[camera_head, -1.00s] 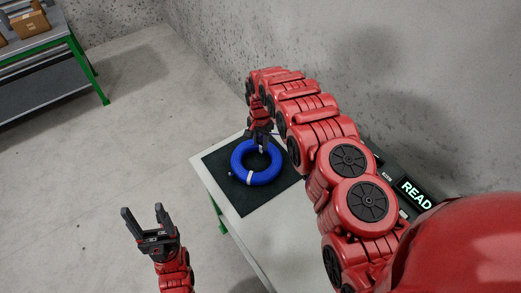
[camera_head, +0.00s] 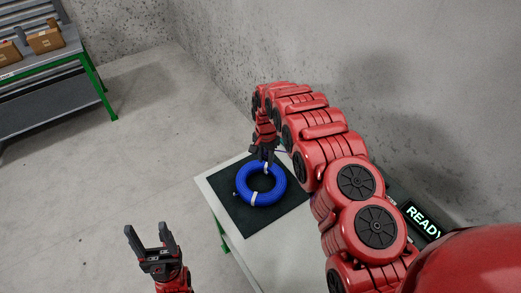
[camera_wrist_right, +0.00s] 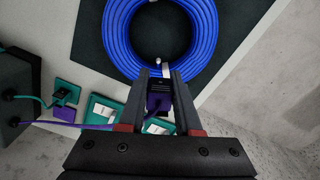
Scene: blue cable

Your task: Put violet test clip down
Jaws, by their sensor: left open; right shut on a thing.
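The violet test clip (camera_wrist_right: 158,101) is between the fingers of my right gripper (camera_wrist_right: 161,80) in the right wrist view. My right gripper is shut on it. The clip's black front end is close to a white band on the blue cable coil (camera_wrist_right: 110,40); whether they touch I cannot tell. In the head view, the coil (camera_head: 276,194) lies on a dark mat, with my right gripper (camera_head: 263,156) at its far edge; the clip is not clear there. My left gripper (camera_head: 150,238) is open and empty, left of the table.
The dark mat (camera_head: 237,212) lies on a pale table (camera_head: 285,245). A display reading READY (camera_head: 423,219) stands at the right. Teal holders (camera_wrist_right: 66,92) and a dark box (camera_wrist_right: 15,90) are left in the wrist view. A wall is behind. A shelf bench (camera_head: 85,60) is far left.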

